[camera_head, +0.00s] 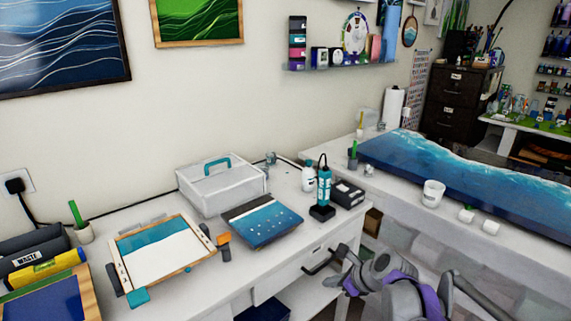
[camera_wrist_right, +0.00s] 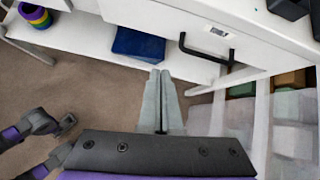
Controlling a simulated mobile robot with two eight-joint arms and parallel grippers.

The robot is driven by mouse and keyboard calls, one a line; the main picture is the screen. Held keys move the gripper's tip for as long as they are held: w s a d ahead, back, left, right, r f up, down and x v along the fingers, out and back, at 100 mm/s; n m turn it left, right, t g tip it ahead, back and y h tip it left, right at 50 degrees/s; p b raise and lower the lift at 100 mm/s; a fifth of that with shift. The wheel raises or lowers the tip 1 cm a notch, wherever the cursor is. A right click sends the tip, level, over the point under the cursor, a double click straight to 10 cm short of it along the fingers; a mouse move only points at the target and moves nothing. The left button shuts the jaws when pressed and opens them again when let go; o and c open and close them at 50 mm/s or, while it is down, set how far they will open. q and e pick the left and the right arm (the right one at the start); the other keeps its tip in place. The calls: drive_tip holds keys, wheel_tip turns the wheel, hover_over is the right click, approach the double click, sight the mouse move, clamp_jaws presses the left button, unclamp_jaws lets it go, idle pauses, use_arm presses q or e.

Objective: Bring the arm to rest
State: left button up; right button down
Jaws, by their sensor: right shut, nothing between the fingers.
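My right arm (camera_head: 400,285), grey and purple, comes in at the bottom right of the head view, in front of the white workbench. In the right wrist view my right gripper (camera_wrist_right: 160,75) is shut, its pale grey fingers together with nothing between them. The fingers point toward the lower shelf. They are apart from the dark drawer handle (camera_wrist_right: 207,58), which is to their right.
A drawer front (camera_wrist_right: 218,28) and a lower shelf (camera_wrist_right: 75,38) with a blue item (camera_wrist_right: 138,46) are near the gripper. Brown floor (camera_wrist_right: 95,90) is open below.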

drive_tip(key=s+d+r+n+h+p, duration=0.1)
drive_tip(key=s+n+h+p, duration=0.1)
drive_tip(key=s+n, duration=1.1)
drive_tip(key=s+d+n+g+h+p, duration=0.1)
drive_tip(key=s+n+p, duration=0.4)
drive_tip(key=s+n, duration=0.8)
drive_tip(key=s+d+h, duration=0.1)
drive_tip(key=s+h, duration=0.1)
drive_tip(key=s, duration=0.1)
drive_tip(key=shift+s+d+r+p, duration=0.2)
drive_tip(key=shift+d+r+p, duration=0.05)
drive_tip(key=shift+r+p, duration=0.1)
